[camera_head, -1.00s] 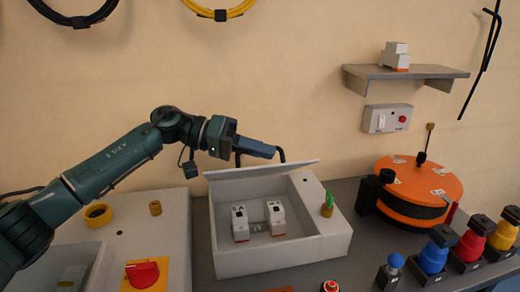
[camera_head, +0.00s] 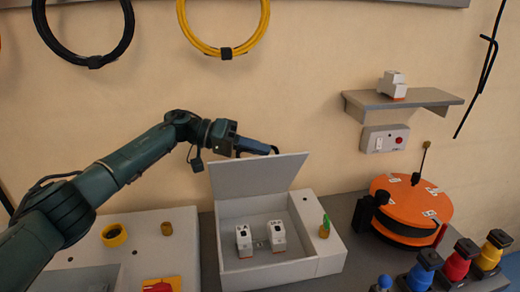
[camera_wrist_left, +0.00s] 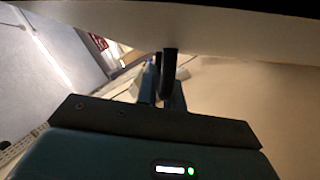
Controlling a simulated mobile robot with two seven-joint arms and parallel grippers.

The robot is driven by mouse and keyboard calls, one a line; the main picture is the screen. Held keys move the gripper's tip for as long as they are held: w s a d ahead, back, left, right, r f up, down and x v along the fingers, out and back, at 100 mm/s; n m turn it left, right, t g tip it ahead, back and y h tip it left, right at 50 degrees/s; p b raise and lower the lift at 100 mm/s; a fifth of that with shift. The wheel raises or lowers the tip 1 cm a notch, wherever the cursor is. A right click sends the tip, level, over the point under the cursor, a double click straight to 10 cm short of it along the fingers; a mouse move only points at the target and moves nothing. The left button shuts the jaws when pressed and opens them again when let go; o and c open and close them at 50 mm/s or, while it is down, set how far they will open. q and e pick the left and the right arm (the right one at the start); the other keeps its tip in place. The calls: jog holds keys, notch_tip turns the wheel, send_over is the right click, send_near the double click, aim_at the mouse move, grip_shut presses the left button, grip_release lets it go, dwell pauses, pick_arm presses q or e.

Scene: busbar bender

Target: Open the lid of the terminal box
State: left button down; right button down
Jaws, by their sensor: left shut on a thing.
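The terminal box (camera_head: 283,270) is a pale grey open-topped case on the bench, with two white blocks (camera_head: 244,241) (camera_head: 277,236) inside. Its flat grey lid (camera_head: 255,176) stands raised along the back side, its inner face towards me. My left gripper (camera_head: 273,150) comes in from the left behind the lid and is shut on the lid at its top edge; the lid hides part of the contact. In the left wrist view, the dark fingers (camera_wrist_left: 168,72) meet a pale panel edge at the top. My right gripper is not in view.
A green-and-brass part (camera_head: 325,228) sits on the box's right ledge. An orange drum (camera_head: 412,205) and coloured insulators (camera_head: 457,267) stand to the right. A grey cabinet (camera_head: 150,228) with a red knob (camera_head: 158,287) is at left. A shelf (camera_head: 400,101) juts from the wall.

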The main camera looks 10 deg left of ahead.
pick_arm(q)
jog(key=shift+w+a+r+b, duration=0.1)
jog(key=shift+w+a+b, duration=0.1)
jog(key=shift+w, duration=0.2)
jog(key=shift+w+a+b, duration=0.1)
jog(key=shift+w+b, duration=0.1)
jog(key=shift+w, duration=0.15)
jog(key=shift+w+a+r+n+b, duration=0.2)
jog(key=shift+w+r+n+b, duration=0.15)
jog(key=shift+w+n+b, duration=0.5)
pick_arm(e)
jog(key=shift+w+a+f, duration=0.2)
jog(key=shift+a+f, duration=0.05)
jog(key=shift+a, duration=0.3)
pick_arm(q)
jog(key=shift+s+m, duration=0.15)
jog(key=shift+m, duration=0.1)
jog(key=c, duration=1.5)
grip_release()
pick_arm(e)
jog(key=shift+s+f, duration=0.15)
pick_arm(q)
jog(key=shift+r, duration=0.1)
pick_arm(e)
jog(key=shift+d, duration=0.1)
